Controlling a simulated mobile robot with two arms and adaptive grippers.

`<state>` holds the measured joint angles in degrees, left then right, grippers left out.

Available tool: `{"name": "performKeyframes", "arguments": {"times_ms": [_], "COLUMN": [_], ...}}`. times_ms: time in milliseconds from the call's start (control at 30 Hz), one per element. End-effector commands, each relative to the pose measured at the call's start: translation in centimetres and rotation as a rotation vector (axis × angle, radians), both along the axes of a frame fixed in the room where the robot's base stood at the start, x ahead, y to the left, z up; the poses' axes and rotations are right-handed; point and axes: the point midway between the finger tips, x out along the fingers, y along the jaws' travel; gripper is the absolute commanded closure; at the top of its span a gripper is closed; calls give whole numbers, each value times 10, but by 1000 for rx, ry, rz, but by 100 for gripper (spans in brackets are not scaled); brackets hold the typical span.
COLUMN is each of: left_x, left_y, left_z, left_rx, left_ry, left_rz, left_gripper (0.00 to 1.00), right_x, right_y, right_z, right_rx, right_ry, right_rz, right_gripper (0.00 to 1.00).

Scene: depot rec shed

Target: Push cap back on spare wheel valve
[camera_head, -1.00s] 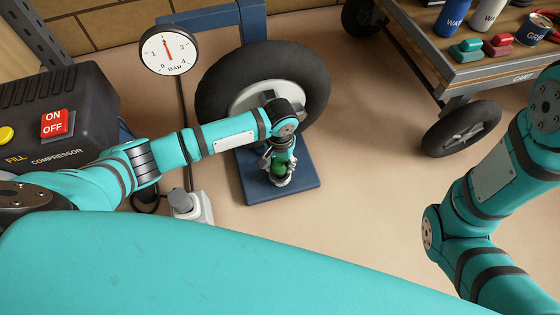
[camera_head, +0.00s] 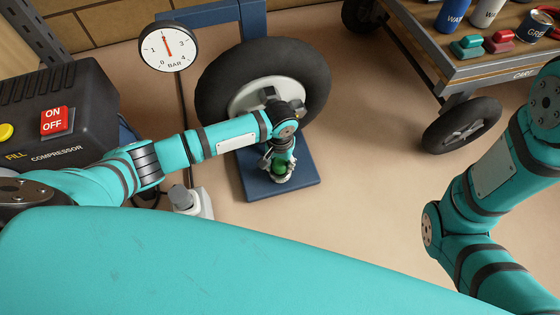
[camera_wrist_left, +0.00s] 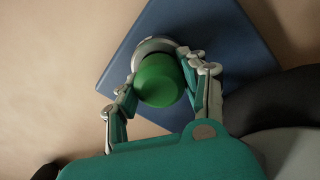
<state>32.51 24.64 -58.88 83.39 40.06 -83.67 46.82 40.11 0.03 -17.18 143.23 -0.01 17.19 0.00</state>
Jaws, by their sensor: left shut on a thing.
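The spare wheel (camera_head: 213,88) is a black tyre with a pale hub, standing against a blue stand at upper middle in the head view. I cannot make out its valve. My left gripper (camera_head: 281,172) is over the blue base plate (camera_head: 254,182) in front of the wheel. In the left wrist view, the gripper (camera_wrist_left: 157,68) is shut on a round green cap (camera_wrist_left: 160,82), with a finger on each side. A silvery round rim (camera_wrist_left: 150,46) shows just beyond the cap; I cannot tell whether they touch. My right gripper is out of view.
A black compressor (camera_head: 30,105) stands at left, with a pressure gauge (camera_head: 168,47) beside the stand. A white socket block (camera_head: 193,201) sits on the floor. A cart (camera_head: 482,68) with bottles and small clamps stands at upper right. The floor right of the plate is clear.

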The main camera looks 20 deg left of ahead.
Motion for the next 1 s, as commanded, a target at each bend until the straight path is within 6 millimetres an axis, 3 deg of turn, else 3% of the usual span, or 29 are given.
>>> {"name": "performKeyframes", "arguments": {"times_ms": [233, 267, 467, 767, 1000], "left_x": [0, 0, 0, 0, 1], "left_y": [0, 0, 0, 0, 0], "left_z": [-2, -2, -2, 0, 34], "left_rx": [0, 0, 0, 0, -2], "left_ry": [0, 0, 0, 0, -3], "left_rz": [0, 0, 0, 0, -1], "left_gripper": [89, 56, 30, 30, 30], "right_x": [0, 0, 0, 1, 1], "right_y": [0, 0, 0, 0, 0], "right_z": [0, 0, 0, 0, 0], "right_rx": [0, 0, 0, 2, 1], "right_ry": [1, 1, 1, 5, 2], "right_rz": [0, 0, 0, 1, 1], "right_gripper": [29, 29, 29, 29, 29]}}
